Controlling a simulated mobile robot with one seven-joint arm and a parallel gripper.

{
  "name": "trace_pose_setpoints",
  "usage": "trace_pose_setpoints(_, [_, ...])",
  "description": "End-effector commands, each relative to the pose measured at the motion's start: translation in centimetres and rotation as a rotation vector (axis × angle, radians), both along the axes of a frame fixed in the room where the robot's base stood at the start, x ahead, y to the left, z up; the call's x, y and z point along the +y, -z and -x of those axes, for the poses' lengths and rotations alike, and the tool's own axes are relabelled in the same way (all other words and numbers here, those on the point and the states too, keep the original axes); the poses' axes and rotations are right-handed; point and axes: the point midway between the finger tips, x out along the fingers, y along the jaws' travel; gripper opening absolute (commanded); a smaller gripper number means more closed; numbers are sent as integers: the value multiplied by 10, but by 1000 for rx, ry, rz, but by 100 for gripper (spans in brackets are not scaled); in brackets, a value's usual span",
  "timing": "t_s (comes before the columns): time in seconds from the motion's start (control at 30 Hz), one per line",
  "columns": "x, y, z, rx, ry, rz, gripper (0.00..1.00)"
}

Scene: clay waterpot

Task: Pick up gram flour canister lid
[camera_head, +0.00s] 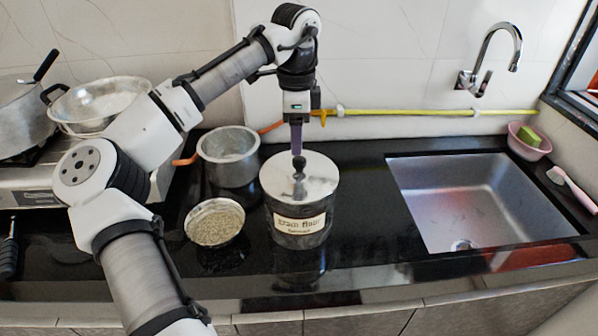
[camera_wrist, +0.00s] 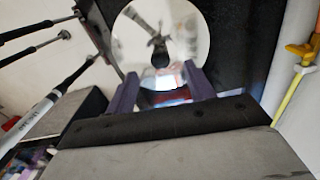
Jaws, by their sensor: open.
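The gram flour canister (camera_head: 303,232) stands upright on the black counter, with a label on its front. Its round, shiny light lid (camera_head: 318,172) is on top and has a small dark knob (camera_head: 299,165). My gripper (camera_head: 297,150) points down just above the lid, at the knob. In the wrist view the lid (camera_wrist: 190,25) fills the upper middle, and the dark knob (camera_wrist: 160,50) shows beyond and between the tips of my open purple fingers (camera_wrist: 160,82). Whether the fingers touch the knob or lid cannot be told.
A metal pot (camera_head: 229,160) stands behind left of the canister, and a bowl of grains (camera_head: 215,222) sits at its left. The sink (camera_head: 480,200) is at right. A yellow pipe (camera_head: 420,112) runs along the wall. Bare counter lies between canister and sink.

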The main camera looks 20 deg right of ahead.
Motion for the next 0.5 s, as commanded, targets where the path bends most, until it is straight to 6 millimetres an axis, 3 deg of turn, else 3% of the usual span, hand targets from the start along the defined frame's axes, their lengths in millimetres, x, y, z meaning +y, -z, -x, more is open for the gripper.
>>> trace_pose_setpoints(0.17, [-1,11,1,0,-1,-1,53])
trace_pose_setpoints(0.5, [-5,53,4,0,-1,2,53])
